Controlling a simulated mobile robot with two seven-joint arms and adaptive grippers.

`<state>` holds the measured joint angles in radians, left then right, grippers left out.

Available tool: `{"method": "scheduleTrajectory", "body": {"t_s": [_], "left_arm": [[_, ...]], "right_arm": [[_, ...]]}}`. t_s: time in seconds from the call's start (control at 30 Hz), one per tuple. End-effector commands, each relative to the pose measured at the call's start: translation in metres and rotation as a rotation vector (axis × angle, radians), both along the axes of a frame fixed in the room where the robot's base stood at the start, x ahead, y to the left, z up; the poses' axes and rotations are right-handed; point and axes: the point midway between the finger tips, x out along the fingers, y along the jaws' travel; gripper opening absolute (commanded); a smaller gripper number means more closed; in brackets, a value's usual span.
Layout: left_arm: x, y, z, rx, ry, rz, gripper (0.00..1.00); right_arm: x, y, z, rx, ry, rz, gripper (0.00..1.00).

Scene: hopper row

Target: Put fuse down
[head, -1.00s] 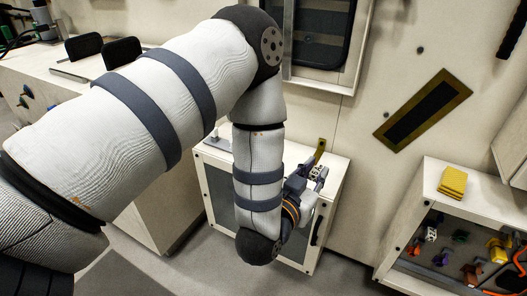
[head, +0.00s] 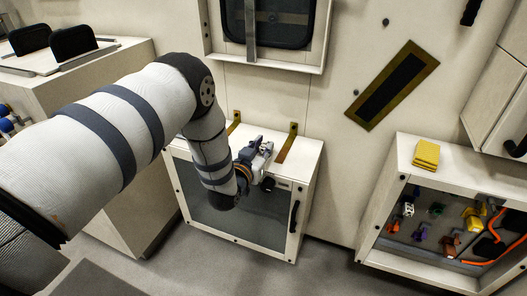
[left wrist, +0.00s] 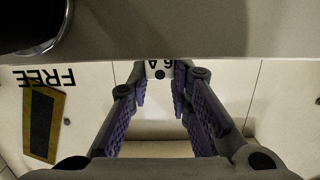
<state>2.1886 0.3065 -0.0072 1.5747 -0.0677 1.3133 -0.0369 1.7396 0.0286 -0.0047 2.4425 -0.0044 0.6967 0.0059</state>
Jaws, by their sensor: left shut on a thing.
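The fuse (left wrist: 159,70) is a pale block marked with a number ending in "6 A", seen upside down in the left wrist view. It sits between the purple-padded fingertips of my left gripper (left wrist: 164,86), which is shut on it. In the head view my left gripper (head: 264,150) is over the top of a low white cabinet (head: 300,148), near its front edge. The fuse is too small there to make out clearly, and I cannot tell whether it touches the cabinet top. My right gripper is not in view.
Two brass brackets (head: 288,142) stand at the back of the cabinet top, close to the gripper. The cabinet has a glazed front door with a black handle (head: 294,216). At right, an open cabinet holds coloured parts, with a yellow stack (head: 426,154) on top.

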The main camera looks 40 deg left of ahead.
Motion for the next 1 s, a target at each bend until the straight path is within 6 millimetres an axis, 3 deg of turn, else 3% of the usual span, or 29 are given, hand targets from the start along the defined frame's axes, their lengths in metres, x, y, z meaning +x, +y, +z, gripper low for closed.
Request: {"method": "scheduleTrajectory", "body": {"t_s": [0.03, 0.23, 0.7, 0.73, 0.8, 1.0], "left_arm": [[0.0, 0.0, -0.008, 0.0, 0.001, 0.0, 0.0], [0.0, 0.0, -0.005, -0.001, -0.002, 0.0, 0.0], [-0.001, -0.001, -0.02, -0.002, 0.006, -0.001, 0.0], [-0.002, -0.001, -0.021, -0.003, 0.007, -0.001, 0.21], [-0.002, -0.001, -0.022, -0.003, 0.009, 0.0, 0.37], [-0.004, 0.001, -0.023, -0.003, 0.014, 0.003, 0.39]], "right_arm": [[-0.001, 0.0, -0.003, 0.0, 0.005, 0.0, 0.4], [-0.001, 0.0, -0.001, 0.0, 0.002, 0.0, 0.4], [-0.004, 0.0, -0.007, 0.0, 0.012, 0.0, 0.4], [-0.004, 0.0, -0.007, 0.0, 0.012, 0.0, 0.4], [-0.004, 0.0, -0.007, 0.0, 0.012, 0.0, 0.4], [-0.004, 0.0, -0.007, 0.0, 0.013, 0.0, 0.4]]}}
